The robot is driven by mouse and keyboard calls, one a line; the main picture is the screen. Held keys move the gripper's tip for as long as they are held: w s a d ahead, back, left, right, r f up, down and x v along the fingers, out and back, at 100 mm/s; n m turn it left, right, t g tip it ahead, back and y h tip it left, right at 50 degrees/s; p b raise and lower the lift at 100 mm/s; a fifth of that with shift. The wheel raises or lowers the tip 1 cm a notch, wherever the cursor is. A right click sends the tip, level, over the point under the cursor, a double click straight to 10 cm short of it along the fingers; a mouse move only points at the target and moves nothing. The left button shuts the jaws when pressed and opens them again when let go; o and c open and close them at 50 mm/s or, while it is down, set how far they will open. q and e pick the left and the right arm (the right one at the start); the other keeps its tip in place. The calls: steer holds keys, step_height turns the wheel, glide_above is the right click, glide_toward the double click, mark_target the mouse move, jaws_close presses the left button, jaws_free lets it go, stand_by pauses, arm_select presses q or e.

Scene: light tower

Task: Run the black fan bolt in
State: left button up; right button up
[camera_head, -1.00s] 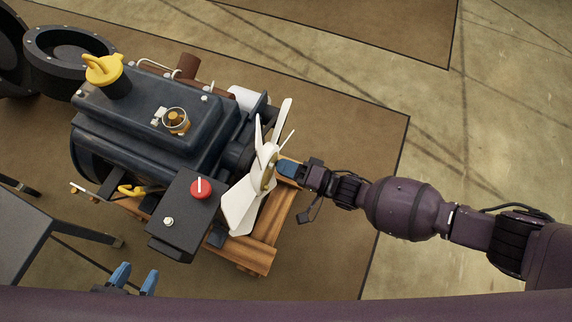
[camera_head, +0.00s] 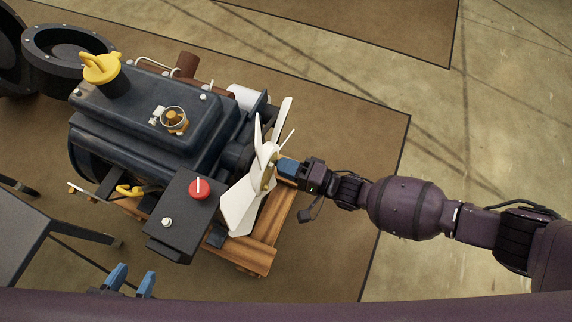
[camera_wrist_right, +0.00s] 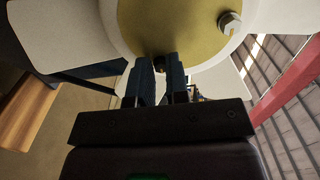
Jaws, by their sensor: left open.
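The white fan (camera_head: 243,200) stands at the front of the dark blue engine (camera_head: 150,115). In the right wrist view its yellow hub (camera_wrist_right: 185,28) fills the top. The black fan bolt (camera_wrist_right: 159,64) shows as a small dark piece at the hub's lower edge, between my right fingertips. My right gripper (camera_head: 283,166) reaches the hub from the right; its narrow-set blue fingers (camera_wrist_right: 160,72) appear shut on the bolt. How deep the bolt sits is hidden. A silver bolt (camera_wrist_right: 230,22) is on the hub's right. My left gripper (camera_head: 131,281) is open and empty at the bottom left.
A dark box with a red knob (camera_head: 199,189) stands beside the fan. Wooden beams (camera_head: 262,245) lie under the engine. A grey table (camera_head: 22,235) is at the left, and a round black part (camera_head: 68,58) is at the upper left. The floor right of the fan is free.

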steer(key=o, duration=0.4)
steer(key=shift+s+d+f, duration=0.1)
steer(key=shift+d, duration=0.05)
arm_select(q)
steer(key=shift+d, duration=0.1)
steer(key=shift+r+g+p, duration=0.15)
steer(key=shift+g+p, duration=0.15)
steer(key=shift+p, duration=0.5)
arm_select(e)
steer(key=v, duration=1)
steer(key=shift+s+d, duration=0.15)
steer(key=shift+d, duration=0.1)
